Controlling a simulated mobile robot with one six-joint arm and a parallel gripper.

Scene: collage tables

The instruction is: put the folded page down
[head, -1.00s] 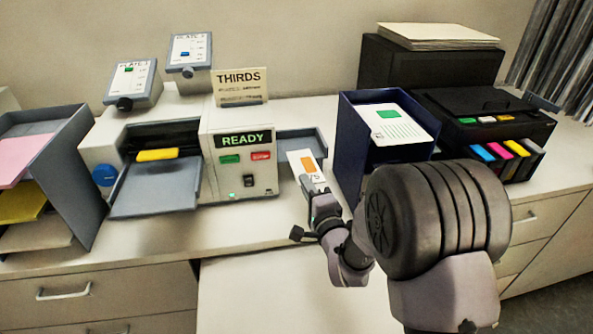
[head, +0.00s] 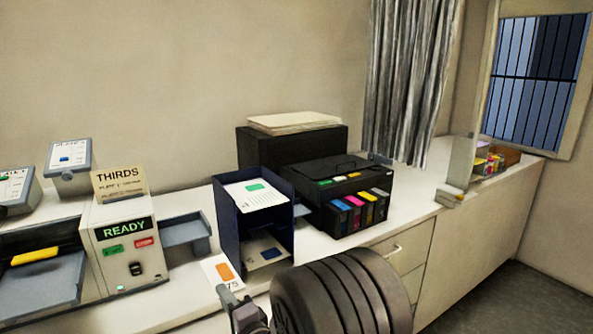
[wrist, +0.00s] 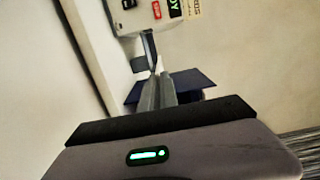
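The folded page (head: 223,270) is a white narrow sheet with an orange block and a printed number, partly cut off by my arm. My gripper (head: 226,290) is shut on its near end and holds it in front of the counter, right of the machine's side tray (head: 186,232). My dark arm hides the counter in front of the blue tray stand.
The navy two-level stand (head: 228,228) holds a page with a green block on top and one with a blue block below. A black printer (head: 340,185) with coloured cartridges stands right of it.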

